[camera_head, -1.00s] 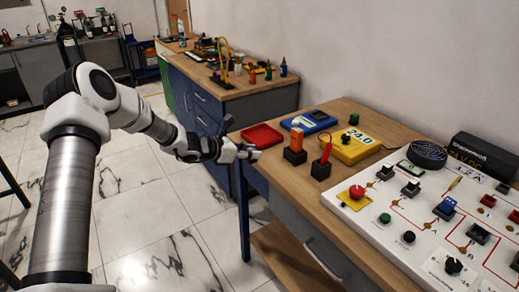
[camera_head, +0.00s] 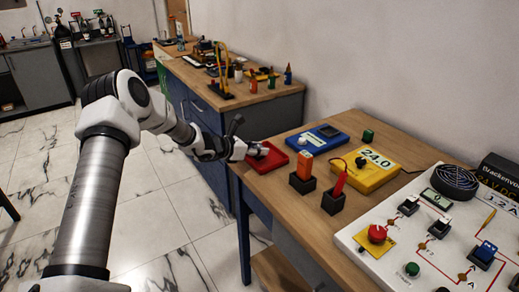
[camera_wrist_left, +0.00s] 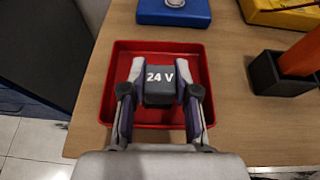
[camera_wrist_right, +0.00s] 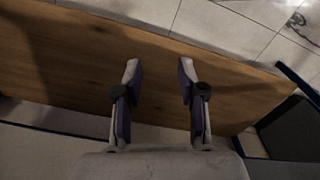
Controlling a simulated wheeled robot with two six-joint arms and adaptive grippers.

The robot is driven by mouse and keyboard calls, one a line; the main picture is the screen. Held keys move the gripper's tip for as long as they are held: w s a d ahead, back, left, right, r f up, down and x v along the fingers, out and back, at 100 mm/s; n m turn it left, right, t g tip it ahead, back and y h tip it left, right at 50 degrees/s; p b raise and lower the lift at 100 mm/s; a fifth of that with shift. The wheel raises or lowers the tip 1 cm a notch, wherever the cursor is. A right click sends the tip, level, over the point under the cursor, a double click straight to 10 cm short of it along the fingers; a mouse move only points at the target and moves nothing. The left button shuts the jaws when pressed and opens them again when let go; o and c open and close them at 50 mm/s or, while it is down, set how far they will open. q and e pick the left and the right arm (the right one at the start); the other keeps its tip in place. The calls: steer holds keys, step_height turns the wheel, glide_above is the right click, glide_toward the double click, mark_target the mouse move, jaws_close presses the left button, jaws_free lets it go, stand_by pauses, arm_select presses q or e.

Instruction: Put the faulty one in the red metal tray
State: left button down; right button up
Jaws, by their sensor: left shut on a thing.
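In the left wrist view a dark grey block marked "24 V" (camera_wrist_left: 160,84) is between the fingertips of my left gripper (camera_wrist_left: 157,88), which is shut on it. The red metal tray (camera_wrist_left: 118,62) lies behind and around the block in that view; I cannot tell whether the block touches its floor. In the head view the tray (camera_head: 277,160) sits at the table's left edge, with my left gripper (camera_head: 258,150) at its left side. My right gripper (camera_wrist_right: 160,85) is open and empty in the right wrist view, over a wooden surface.
A blue meter (camera_head: 317,138) and a yellow meter reading 24.0 (camera_head: 365,172) stand right of the tray. An orange block in a black holder (camera_head: 303,172) and a red probe in another (camera_head: 336,190) stand in front. A white panel (camera_head: 425,250) fills the right.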

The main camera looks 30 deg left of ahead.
arm_select(q)
steer(key=shift+w+f, duration=0.1)
steer(key=shift+f, duration=0.85)
steer(key=shift+a+r, duration=0.1)
steer(key=shift+r, duration=0.15)
steer(key=shift+f, duration=0.15)
steer(key=c, duration=0.9)
jaws_free()
arm_select(e)
steer(key=shift+a+f, duration=0.15)
steer(key=shift+f, duration=0.35)
